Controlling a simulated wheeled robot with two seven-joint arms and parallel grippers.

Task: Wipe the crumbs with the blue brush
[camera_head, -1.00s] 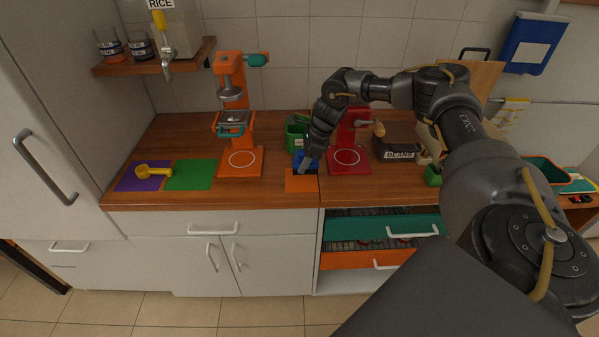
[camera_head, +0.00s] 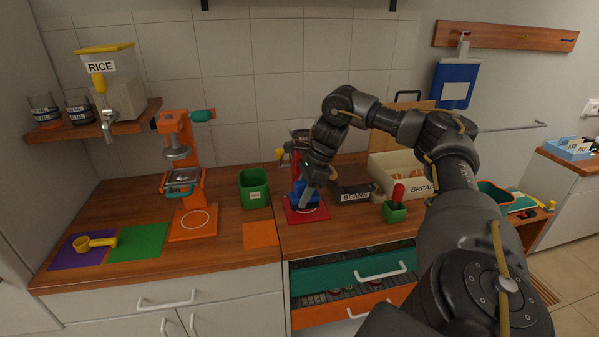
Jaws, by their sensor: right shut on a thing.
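The blue brush (camera_head: 297,190) is in my right gripper (camera_head: 306,197), which is shut on it. Brush and gripper are low over the red base plate (camera_head: 318,214) of the red machine on the counter, and the gripper hides part of both. I cannot tell whether the brush touches the plate. Crumbs are too small to make out. My left gripper is not in view.
An orange mat (camera_head: 260,235) lies left of the red plate, with a green bin (camera_head: 255,190) behind it. An orange machine (camera_head: 188,190) stands further left. The beans box (camera_head: 356,193), a green block with a red handle (camera_head: 395,208) and the bread box (camera_head: 405,170) stand to the right.

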